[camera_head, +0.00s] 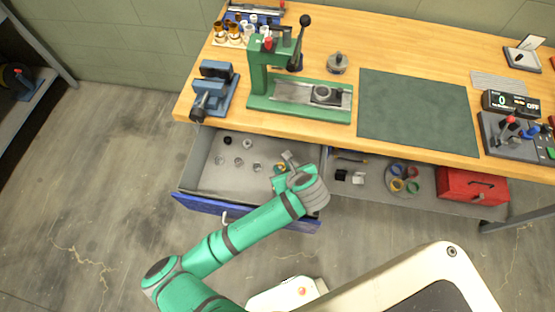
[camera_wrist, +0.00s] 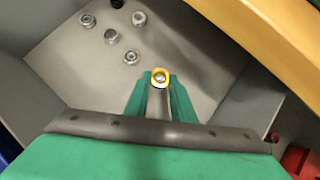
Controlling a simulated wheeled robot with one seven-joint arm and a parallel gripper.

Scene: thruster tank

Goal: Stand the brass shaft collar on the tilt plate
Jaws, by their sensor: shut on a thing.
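My gripper (camera_head: 281,168) is low over the open drawer, near its right end. In the wrist view my gripper (camera_wrist: 160,84) has its green fingers shut on the brass shaft collar (camera_wrist: 160,73), a small yellow ring at the fingertips. Grey drawer floor shows behind the ring, and I cannot tell whether the ring touches it. In the head view the collar is mostly hidden by my wrist. I cannot tell for certain which bench item is the tilt plate; a small stand with a pale plate (camera_head: 524,57) is at the far right.
The open drawer (camera_head: 205,182) holds several small grey and dark collars (camera_wrist: 112,36) at the left. Above it, the wooden bench (camera_head: 420,50) carries a blue vise (camera_head: 214,84), a green press (camera_head: 262,88) and a bare green mat (camera_head: 417,110). A red box (camera_head: 470,186) sits below the bench.

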